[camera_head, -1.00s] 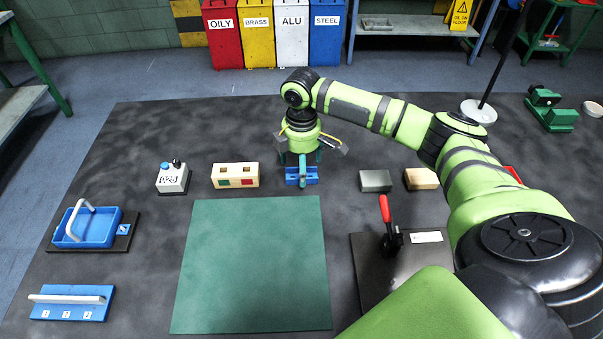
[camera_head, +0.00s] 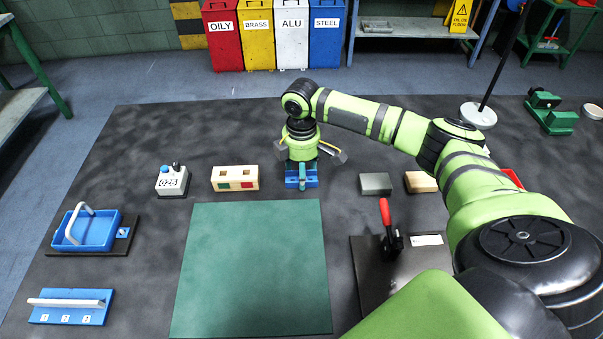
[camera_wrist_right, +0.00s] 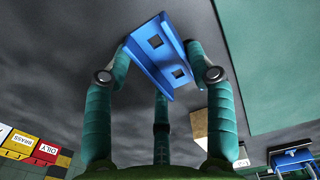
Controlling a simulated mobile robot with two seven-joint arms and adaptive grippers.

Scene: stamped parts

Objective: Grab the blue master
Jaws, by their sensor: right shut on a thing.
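The blue master is a blue block (camera_head: 309,182) with square holes in its face. It is behind the green mat in the head view, and large at the top of the right wrist view (camera_wrist_right: 150,62). My right gripper (camera_head: 302,171) points down over it, with its green fingers (camera_wrist_right: 160,58) shut on the block, two on one side and another opposite as far as I can tell. Whether the block touches the table is unclear. My left gripper is not in view.
A wooden block with red and green windows (camera_head: 235,178) and a counter box (camera_head: 171,181) stand to the left. A grey block (camera_head: 375,183) and a wooden block (camera_head: 420,181) stand to the right. The green mat (camera_head: 250,270) is bare. A red-handled clamp (camera_head: 390,235) stands in front.

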